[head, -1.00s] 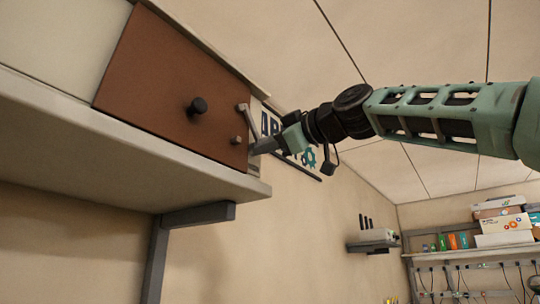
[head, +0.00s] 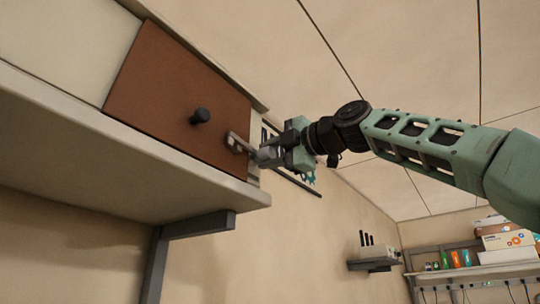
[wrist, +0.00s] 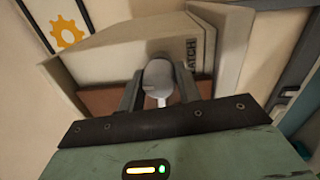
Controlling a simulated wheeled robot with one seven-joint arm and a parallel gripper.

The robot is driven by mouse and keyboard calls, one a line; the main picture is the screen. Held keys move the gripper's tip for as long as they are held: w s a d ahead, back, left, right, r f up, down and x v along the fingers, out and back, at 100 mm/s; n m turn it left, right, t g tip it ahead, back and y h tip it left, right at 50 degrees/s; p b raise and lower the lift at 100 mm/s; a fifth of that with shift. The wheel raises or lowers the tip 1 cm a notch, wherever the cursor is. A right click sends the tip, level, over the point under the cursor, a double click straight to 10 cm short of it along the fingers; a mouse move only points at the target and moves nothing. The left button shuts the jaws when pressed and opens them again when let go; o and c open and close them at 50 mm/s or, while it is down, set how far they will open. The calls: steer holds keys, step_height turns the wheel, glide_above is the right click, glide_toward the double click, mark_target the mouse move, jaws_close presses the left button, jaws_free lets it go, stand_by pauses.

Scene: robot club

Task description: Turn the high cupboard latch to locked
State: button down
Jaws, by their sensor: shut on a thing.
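The cupboard has a brown door (head: 180,90) with a black knob (head: 200,116). The grey latch (head: 236,141) is at the door's right edge, and its bar slants down to the right toward my gripper (head: 262,154). In the wrist view my gripper (wrist: 158,98) has its two dark fingers on either side of the rounded grey latch handle (wrist: 158,75), shut on it. The fingers partly hide the handle, and the latch's lettered plate shows only the end of a word, so I cannot read its marked positions.
A pale shelf (head: 110,150) on a grey bracket (head: 195,220) runs under the cupboard. A sign with a gear is on the wall behind my gripper. A small wall shelf (head: 375,264) and a rack with boxes (head: 505,255) are at the lower right. Air below my arm is clear.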

steer(key=shift+n, duration=0.7)
steer(key=c, duration=1)
jaws_free()
steer(key=shift+s+d+f+b, duration=0.1)
steer(key=shift+s+d+b, duration=0.1)
steer(key=shift+d+b, duration=0.1)
steer(key=b+v, duration=0.8)
steer(key=v, duration=0.8)
steer(key=shift+s+d, duration=0.25)
steer(key=shift+s, duration=0.05)
